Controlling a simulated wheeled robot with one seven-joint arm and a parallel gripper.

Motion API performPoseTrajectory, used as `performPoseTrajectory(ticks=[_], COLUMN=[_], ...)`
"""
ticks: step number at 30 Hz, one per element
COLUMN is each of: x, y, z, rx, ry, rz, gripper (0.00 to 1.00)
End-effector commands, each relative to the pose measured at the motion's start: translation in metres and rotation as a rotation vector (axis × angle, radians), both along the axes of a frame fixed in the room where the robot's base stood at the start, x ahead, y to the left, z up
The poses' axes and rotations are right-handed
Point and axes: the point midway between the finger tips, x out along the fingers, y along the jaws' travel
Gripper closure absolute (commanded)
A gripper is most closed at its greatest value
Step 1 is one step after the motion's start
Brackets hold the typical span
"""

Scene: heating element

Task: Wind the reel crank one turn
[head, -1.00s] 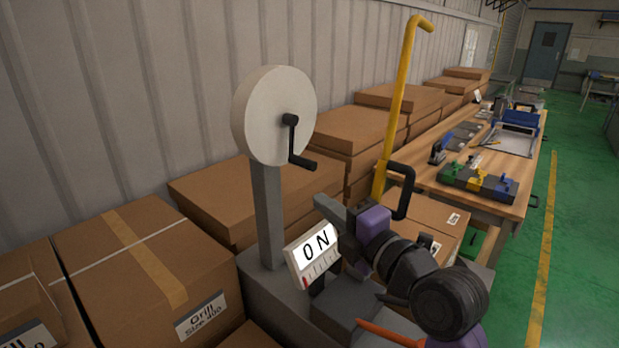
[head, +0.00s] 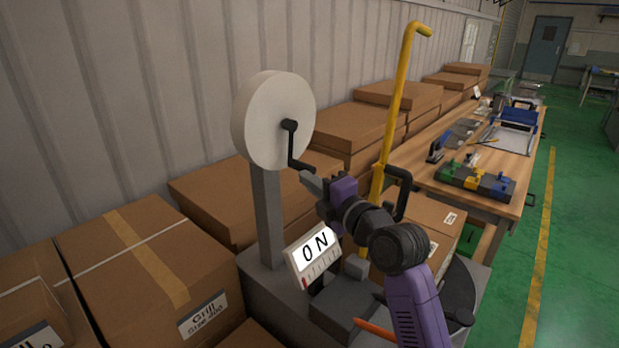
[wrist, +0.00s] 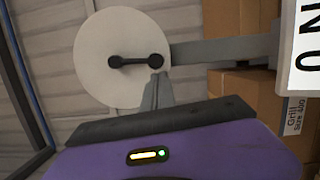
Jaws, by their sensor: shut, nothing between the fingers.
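The reel (head: 262,115) is a white disc on a grey post, and it also shows in the wrist view (wrist: 95,75). Its black crank (head: 291,148) hangs down from the hub, with the handle sticking out to the right at the bottom. In the wrist view the crank (wrist: 135,61) looks like a black bar with two round ends. My gripper (head: 306,180) is shut and empty, its tips just below the handle's end. In the wrist view my gripper's tips (wrist: 158,78) sit close by one round end; whether they touch it I cannot tell.
A yellow hooked pole (head: 395,110) rises behind my arm. Cardboard boxes (head: 145,260) fill the left and back. A workbench (head: 420,176) with tools stands at the right.

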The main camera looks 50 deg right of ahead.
Motion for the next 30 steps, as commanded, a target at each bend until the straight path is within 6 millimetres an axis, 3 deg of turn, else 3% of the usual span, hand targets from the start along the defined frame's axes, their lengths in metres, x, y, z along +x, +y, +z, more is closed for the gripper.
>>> performPoseTrajectory(ticks=[17,30], x=[0.001,0.0], y=[-0.009,-0.018], z=[-0.007,-0.002], rx=[-0.047,-0.1], ry=[-0.004,-0.004], rz=[0.001,-0.001], gripper=[1.0,1.0])
